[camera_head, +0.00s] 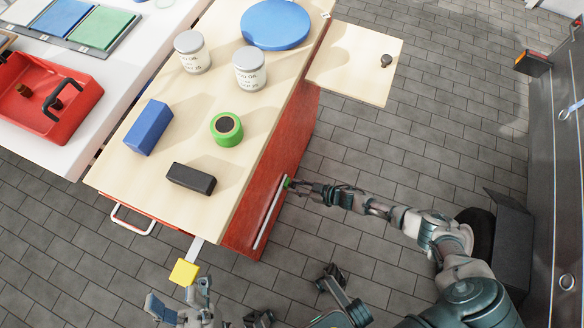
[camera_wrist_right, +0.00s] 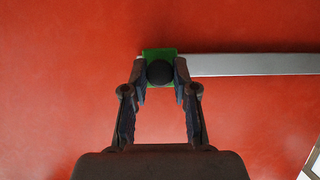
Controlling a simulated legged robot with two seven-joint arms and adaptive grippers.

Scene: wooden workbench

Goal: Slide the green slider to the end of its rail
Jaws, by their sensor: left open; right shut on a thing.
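The green slider (camera_head: 287,182) sits on a pale metal rail (camera_head: 268,215) on the red side of the workbench. In the head view it is at the rail's far, upper end. In the right wrist view the slider (camera_wrist_right: 160,56) has a round dark knob, and the rail (camera_wrist_right: 250,64) runs from it to the right. My right gripper (camera_wrist_right: 160,75) is shut on the slider, one finger on each side; it also shows in the head view (camera_head: 296,185). My left gripper (camera_head: 178,304) is open and empty, near a yellow block at the bench's front.
The yellow block (camera_head: 184,272) is on a pale strip out from the bench. The benchtop (camera_head: 200,215) carries a blue block (camera_head: 148,127), black block (camera_head: 191,178), green roll (camera_head: 226,129), two cans and a blue disc (camera_head: 275,22). A knobbed panel (camera_head: 350,65) juts out right.

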